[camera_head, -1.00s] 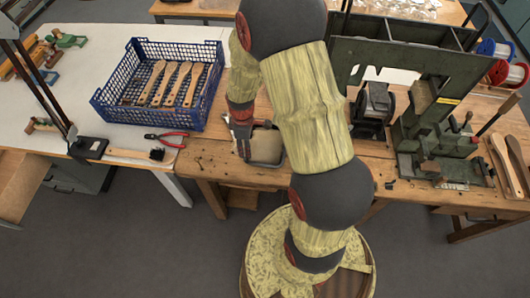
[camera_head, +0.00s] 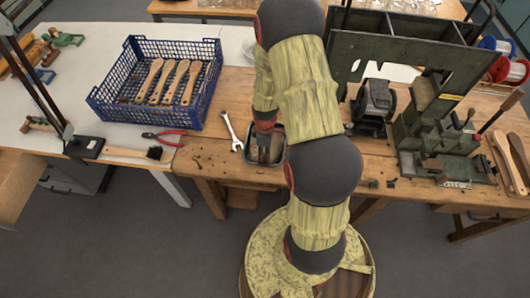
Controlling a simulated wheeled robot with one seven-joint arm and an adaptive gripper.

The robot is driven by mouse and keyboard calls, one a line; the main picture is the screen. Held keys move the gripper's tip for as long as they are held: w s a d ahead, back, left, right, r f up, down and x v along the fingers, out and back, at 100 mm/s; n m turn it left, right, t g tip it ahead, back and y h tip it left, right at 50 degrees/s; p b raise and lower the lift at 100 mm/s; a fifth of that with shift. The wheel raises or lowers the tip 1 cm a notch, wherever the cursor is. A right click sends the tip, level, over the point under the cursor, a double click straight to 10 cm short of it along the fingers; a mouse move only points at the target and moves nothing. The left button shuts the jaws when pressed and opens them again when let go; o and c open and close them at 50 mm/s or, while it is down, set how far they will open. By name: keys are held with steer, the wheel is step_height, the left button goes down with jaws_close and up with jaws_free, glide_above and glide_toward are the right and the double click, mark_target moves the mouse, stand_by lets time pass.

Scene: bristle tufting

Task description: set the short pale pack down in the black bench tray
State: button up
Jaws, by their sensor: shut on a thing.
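The black bench tray (camera_head: 250,158) sits on the wooden bench near its front edge, left of my arm. My gripper (camera_head: 264,152) points down over the tray, its fingers at or inside the opening. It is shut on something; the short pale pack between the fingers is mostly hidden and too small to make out. I cannot tell whether the pack touches the tray floor. My arm covers the tray's right side.
A wrench (camera_head: 232,132) lies just left of the tray. A dark grinder-like machine (camera_head: 373,105) and a green press (camera_head: 440,140) are to the right.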

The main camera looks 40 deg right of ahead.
steer(key=o, duration=0.9)
steer(key=shift+c, duration=0.2)
